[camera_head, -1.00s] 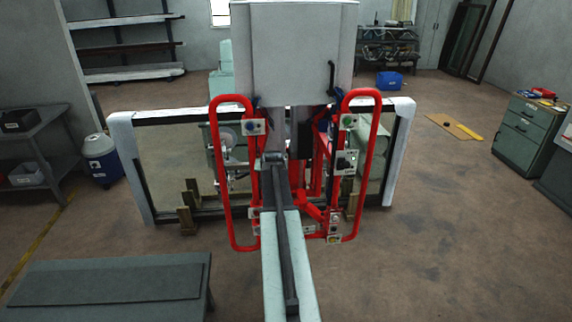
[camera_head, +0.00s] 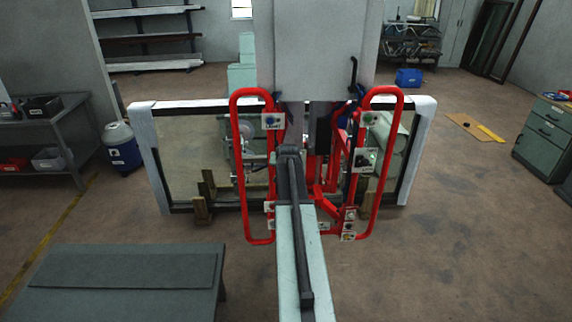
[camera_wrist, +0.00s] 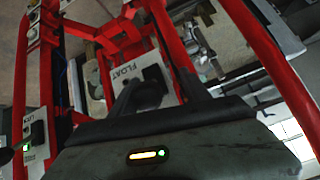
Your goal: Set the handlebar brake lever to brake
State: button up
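The red handlebar frame (camera_head: 240,170) stands ahead, with small control plates on its two upright loops. One plate (camera_head: 365,160) on the right loop carries a black control. In the wrist view, a pale plate marked FLOAT (camera_wrist: 128,70) with a dark control lies just beyond my gripper (camera_wrist: 168,85). Its two dark fingers look apart, with no object clearly held between them. A second plate with a black switch (camera_wrist: 38,132) and a small green light is at the left edge. I cannot tell which control is the brake lever. In the head view my arm hides the gripper.
A large framed glass pane (camera_head: 190,150) stands behind the handlebars, with wooden blocks (camera_head: 201,210) at its foot. A grey bench (camera_head: 125,270) is at the front left. A cabinet (camera_head: 545,135) is at the right. The floor at the front right is clear.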

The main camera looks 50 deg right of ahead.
dwell(0.3)
jog(key=shift+s+r, duration=0.1)
jog(key=shift+r, duration=0.05)
jog(key=p+v, duration=0.5)
jog(key=v, duration=0.2)
jog(key=shift+s+a, duration=0.15)
jog(key=shift+s, duration=0.1)
jog(key=shift+r, duration=0.1)
